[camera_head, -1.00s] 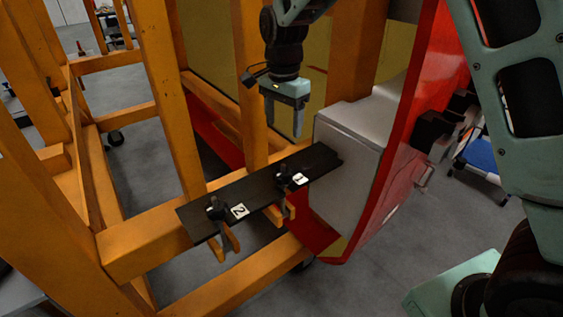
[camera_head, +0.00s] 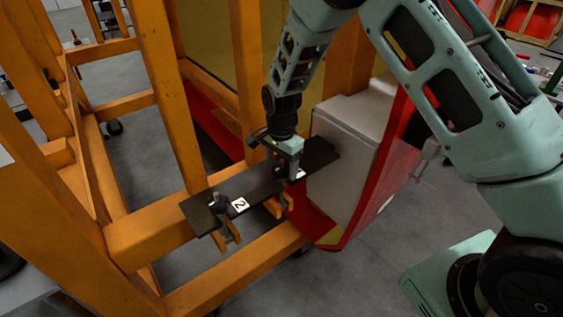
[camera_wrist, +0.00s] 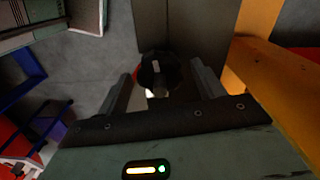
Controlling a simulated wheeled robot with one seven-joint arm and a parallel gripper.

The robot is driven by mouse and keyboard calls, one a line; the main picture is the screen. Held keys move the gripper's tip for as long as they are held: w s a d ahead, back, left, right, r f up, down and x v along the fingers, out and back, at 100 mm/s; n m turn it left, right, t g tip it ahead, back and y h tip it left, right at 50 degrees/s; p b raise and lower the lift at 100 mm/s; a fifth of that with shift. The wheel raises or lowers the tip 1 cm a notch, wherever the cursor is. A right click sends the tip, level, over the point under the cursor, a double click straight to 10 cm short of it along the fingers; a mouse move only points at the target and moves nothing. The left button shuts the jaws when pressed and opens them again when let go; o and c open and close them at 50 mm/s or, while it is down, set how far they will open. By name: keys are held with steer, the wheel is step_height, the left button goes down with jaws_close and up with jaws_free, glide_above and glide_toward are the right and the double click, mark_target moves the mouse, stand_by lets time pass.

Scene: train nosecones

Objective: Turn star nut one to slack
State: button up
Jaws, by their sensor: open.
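Star nut one (camera_wrist: 160,70) is a dark round knob in the wrist view, between the two fingers of my gripper (camera_wrist: 164,85). Gaps show on both sides of it, so the fingers look apart from it. In the head view my gripper (camera_head: 287,172) is low over the right half of the black plate (camera_head: 256,188) and hides most of this nut. A sliver of its white label (camera_head: 300,174) shows beside the gripper. My gripper is open. The exact turn of the nut cannot be read.
A second star nut (camera_head: 219,201) with label 2 (camera_head: 240,205) stands on the plate to the left. Orange frame posts (camera_head: 168,95) and beams surround the plate. The grey block (camera_head: 350,125) and red nosecone shell (camera_head: 388,172) are close on the right.

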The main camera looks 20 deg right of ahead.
steer(key=c, duration=1)
